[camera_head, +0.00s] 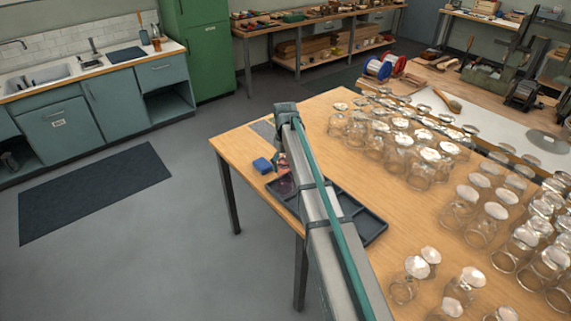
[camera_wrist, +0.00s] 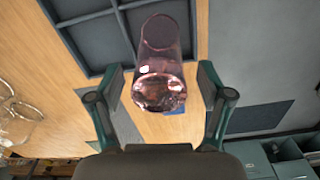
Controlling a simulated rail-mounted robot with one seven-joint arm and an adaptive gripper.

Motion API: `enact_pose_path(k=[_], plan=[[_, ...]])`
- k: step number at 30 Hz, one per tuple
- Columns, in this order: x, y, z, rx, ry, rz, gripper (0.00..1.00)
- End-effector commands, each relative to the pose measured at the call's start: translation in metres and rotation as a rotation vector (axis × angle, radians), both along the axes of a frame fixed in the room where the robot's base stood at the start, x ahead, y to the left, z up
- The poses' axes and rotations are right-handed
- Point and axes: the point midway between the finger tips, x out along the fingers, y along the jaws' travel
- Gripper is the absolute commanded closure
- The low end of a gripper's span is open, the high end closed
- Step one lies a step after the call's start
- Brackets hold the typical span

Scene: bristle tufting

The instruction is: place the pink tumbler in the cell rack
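The pink tumbler (camera_wrist: 160,50) is see-through and lies between the two fingers of my gripper (camera_wrist: 162,88) in the wrist view. A narrow gap shows on each side of it, so my gripper looks open around it. In the head view, the tumbler (camera_head: 286,185) is a small pink patch at the left end of the rack, partly hidden by my arm. The dark cell rack (camera_head: 374,236) lies on the wooden table, with my arm crossing over it. In the wrist view, the rack (camera_wrist: 92,72) is behind the tumbler. Whether the tumbler touches the rack I cannot tell.
A blue block (camera_head: 262,165) sits near the table's left edge, beside a flat grey sheet (camera_head: 264,130). Several clear glass jars (camera_head: 486,221) with pale tops crowd the table's right side. Bare wood (camera_head: 325,125) lies between the rack and the jars.

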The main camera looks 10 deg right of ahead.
Motion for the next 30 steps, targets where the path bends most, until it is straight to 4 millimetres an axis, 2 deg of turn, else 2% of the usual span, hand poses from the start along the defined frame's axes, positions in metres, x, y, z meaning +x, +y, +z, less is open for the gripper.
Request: enact_pose_path(k=[5,11,24,30], plan=[[0.000,0.000,0.002,0.000,0.000,0.000,0.21],[0.001,0.000,0.016,0.000,-0.002,0.000,0.21],[0.001,0.001,0.093,0.000,-0.003,0.000,0.21],[0.000,0.001,0.116,0.000,-0.001,0.000,0.21]])
